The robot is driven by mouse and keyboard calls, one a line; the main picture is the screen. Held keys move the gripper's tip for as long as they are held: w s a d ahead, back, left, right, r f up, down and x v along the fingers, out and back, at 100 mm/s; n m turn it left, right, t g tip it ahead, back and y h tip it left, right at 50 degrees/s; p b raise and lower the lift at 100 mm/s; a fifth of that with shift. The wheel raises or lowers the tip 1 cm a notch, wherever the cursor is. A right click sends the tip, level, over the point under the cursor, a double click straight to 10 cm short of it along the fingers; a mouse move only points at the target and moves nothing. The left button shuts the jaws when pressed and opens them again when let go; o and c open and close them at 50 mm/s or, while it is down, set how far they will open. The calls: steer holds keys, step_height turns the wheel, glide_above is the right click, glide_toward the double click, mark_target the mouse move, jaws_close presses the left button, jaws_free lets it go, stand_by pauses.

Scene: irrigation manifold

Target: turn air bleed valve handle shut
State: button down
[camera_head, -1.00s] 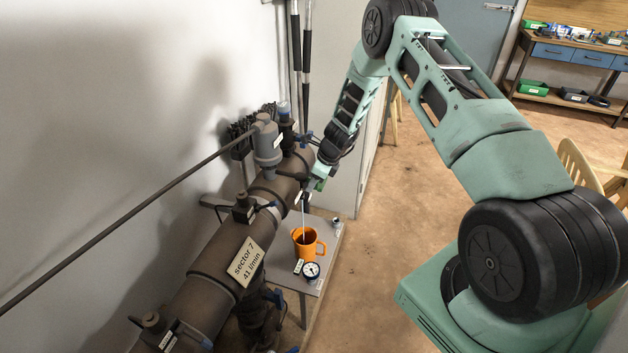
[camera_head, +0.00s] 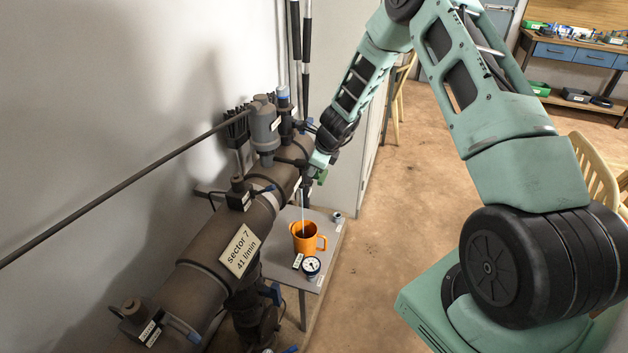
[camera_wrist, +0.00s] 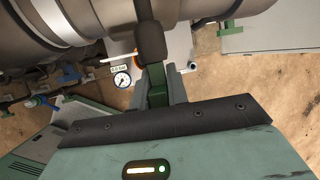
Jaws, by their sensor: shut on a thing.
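In the head view my gripper (camera_head: 316,172) is at the right side of the brown manifold pipe (camera_head: 218,238), above the small table. The handle is too small there to make out its angle. A thin pale stream (camera_head: 302,206) runs down below the gripper into an orange mug (camera_head: 305,240).
A round gauge (camera_head: 311,265) stands beside the mug on the grey table (camera_head: 326,246). A grey cylinder (camera_head: 265,130) rises from the pipe. A grey cabinet (camera_head: 350,140) stands behind my gripper. The floor to the right is open; a wooden chair (camera_head: 595,175) stands there.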

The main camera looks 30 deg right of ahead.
steer(key=shift+f+n+t+h+b, duration=0.2)
steer(key=shift+t+h+b, duration=0.5)
steer(key=shift+b, duration=2.65)
steer(key=shift+f+n+t+h+b, duration=0.2)
steer(key=shift+t+h+b, duration=0.45)
steer(key=shift+b, duration=2.65)
steer(key=shift+f+n+t+h+b, duration=0.1)
steer(key=shift+n+t+h+b, duration=0.4)
steer(key=shift+b, duration=2.85)
steer(key=t+h+b, duration=0.2)
steer(key=h+b, duration=0.1)
steer(key=b, duration=0.8)
steer(key=shift+f+n+t, duration=0.1)
steer(key=shift+n+t, duration=0.2)
steer(key=shift+t, duration=0.05)
steer(key=t+h+b, duration=0.2)
steer(key=b, duration=0.5)
steer(key=shift+n, duration=0.4)
steer(key=b, duration=0.3)
steer(key=t+h+b, duration=0.1)
steer(key=b, duration=0.1)
steer(key=shift+r+n+t+b, duration=0.3)
steer(key=shift+n+b, duration=0.1)
steer(key=shift+r+t+b, duration=0.25)
steer(key=shift+t+b, duration=0.05)
steer(key=shift+b, duration=0.25)
steer(key=c, duration=1.4)
jaws_free()
